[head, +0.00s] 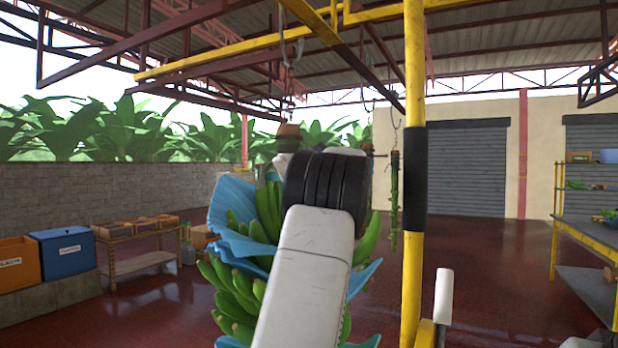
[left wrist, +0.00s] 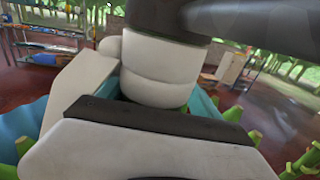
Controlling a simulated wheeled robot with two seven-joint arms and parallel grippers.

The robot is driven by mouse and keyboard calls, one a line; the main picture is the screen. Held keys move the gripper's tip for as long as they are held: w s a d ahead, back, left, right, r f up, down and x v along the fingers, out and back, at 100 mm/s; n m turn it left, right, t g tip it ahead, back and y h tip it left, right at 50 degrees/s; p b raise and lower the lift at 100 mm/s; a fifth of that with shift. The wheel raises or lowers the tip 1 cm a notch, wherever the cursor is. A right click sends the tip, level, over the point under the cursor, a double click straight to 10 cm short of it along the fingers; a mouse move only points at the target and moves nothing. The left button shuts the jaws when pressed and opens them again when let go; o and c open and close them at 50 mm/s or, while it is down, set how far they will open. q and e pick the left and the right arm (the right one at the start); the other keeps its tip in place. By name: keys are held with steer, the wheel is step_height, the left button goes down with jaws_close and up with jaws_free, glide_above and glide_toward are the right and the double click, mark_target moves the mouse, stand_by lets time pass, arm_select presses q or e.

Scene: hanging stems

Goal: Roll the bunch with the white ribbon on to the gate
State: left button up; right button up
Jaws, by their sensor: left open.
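A bunch of green bananas (head: 232,290) with blue sleeves (head: 232,225) hangs in the middle of the head view, largely hidden behind my white and black arm. Its blue sleeve (left wrist: 30,120) and green tips (left wrist: 300,160) also show in the left wrist view. A pale, rounded, banded thing (left wrist: 155,75) stands close before my left gripper (left wrist: 110,95), which is open; I cannot tell whether it is the white ribbon on the stalk or whether they touch. In the head view this gripper is hidden. My right gripper is not seen. I cannot identify the gate for sure.
A yellow post (head: 412,270) with a black pad (head: 413,165) stands just right of the bunch. A yellow rail (head: 215,60) runs overhead. A bare stem (head: 394,190) hangs farther back. Crates (head: 62,250) stand left, a yellow-framed table (head: 575,240) right. Red floor between is open.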

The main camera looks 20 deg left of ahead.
arm_select(q)
steer(key=v, duration=0.7)
steer(key=shift+d, duration=0.4)
steer(key=shift+s+a, duration=0.1)
steer(key=shift+s, duration=0.05)
